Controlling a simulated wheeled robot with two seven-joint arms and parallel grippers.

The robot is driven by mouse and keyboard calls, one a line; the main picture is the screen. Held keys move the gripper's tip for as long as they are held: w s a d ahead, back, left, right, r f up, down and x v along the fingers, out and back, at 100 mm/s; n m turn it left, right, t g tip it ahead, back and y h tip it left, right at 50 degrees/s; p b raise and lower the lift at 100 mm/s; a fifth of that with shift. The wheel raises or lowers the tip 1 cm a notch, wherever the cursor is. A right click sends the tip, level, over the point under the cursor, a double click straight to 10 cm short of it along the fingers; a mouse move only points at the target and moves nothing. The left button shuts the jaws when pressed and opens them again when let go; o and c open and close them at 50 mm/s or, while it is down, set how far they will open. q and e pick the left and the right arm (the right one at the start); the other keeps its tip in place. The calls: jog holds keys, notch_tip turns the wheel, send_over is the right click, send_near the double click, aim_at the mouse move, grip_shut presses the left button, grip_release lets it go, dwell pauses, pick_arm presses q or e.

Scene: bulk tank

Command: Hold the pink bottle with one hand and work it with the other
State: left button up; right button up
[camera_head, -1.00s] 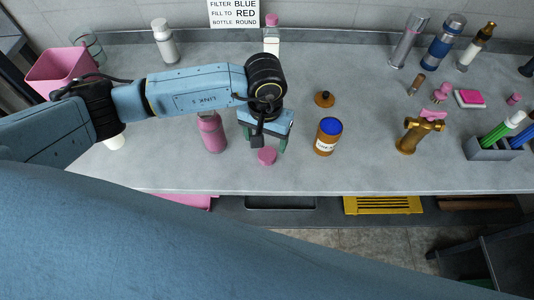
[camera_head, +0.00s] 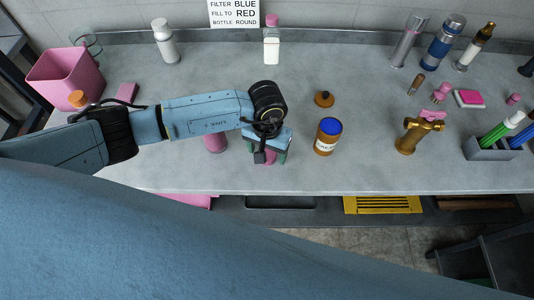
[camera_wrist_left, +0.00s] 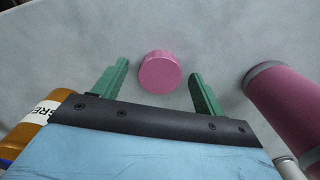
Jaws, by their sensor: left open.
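The pink bottle (camera_head: 215,142) stands on the grey counter, its upper part hidden behind my left arm. In the left wrist view the pink bottle (camera_wrist_left: 288,105) is at the right, outside the fingers, with a grey collar. A round pink cap (camera_wrist_left: 159,72) lies on the counter between the green fingers of my left gripper (camera_wrist_left: 159,80). The fingers are spread, with a gap on each side of the cap. In the head view my left gripper (camera_head: 266,156) points down over the pink cap (camera_head: 266,160), which is partly hidden. My right gripper is not in view.
An amber jar with a blue lid (camera_head: 327,136) stands close to the right of my left gripper. A brass tap (camera_head: 408,138) and a pen holder (camera_head: 492,150) are further right. A pink bin (camera_head: 68,75) is at the left.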

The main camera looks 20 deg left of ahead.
pick_arm(q)
jog(key=c, duration=1)
jog(key=shift+c, duration=0.2)
notch_tip(320, 180, up, 10)
jog(key=w+a+r+n, duration=0.1)
jog(key=a+r, duration=0.7)
jog(key=r, duration=0.3)
jog(key=shift+w+a+r, duration=0.25)
jog(key=shift+a+r, duration=0.05)
jog(key=shift+r, duration=0.1)
